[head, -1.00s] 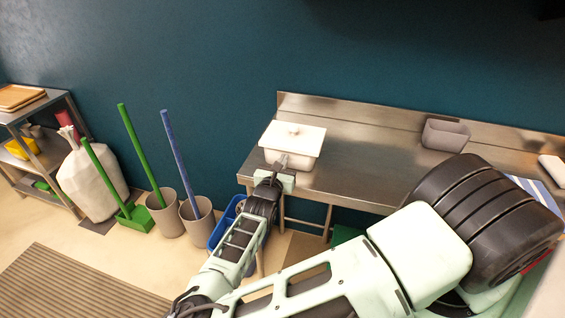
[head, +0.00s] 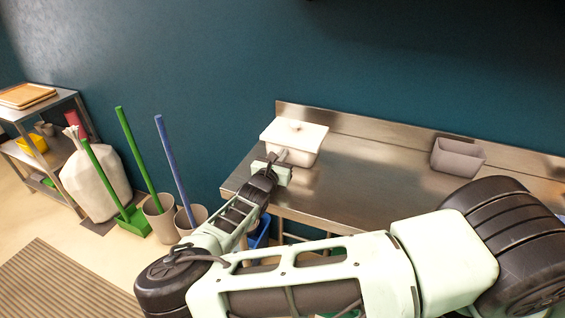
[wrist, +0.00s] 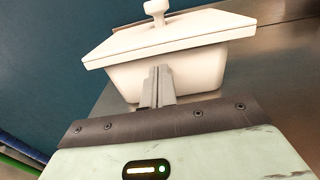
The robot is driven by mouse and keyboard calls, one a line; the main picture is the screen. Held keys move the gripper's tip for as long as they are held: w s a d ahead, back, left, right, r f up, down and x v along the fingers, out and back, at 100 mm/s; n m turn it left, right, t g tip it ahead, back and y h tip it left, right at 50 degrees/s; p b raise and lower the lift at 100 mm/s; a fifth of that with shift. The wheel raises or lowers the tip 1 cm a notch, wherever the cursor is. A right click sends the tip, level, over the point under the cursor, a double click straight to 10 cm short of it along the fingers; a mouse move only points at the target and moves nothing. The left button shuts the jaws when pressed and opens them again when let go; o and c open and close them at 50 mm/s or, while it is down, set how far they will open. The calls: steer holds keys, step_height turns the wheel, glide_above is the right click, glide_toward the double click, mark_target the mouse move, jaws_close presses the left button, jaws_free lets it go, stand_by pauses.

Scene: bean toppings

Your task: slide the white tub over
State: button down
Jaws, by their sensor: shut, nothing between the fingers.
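The white tub (head: 306,157) stands upright on the steel table, near its left end and close to the back edge. Its white lid (head: 294,134) with a small knob is on it. In the wrist view the tub (wrist: 205,70) is straight ahead, its lid (wrist: 170,38) overhanging the body. My gripper (head: 283,155) is shut and empty, at the near side of the tub. In the wrist view the closed fingers (wrist: 160,72) point at the tub's front wall below the lid rim. They look very close to it; I cannot tell whether they touch.
A grey bin (head: 457,157) stands on the table (head: 365,180) at the back right. Bare steel lies between it and the tub. A raised backsplash runs behind them. Buckets with handles (head: 158,215) and a white sack (head: 95,185) stand on the floor at left.

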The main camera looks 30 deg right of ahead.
steer(key=x, duration=0.7)
steer(key=shift+w+d, duration=0.15)
steer(key=shift+d, duration=0.1)
steer(key=shift+a, duration=0.1)
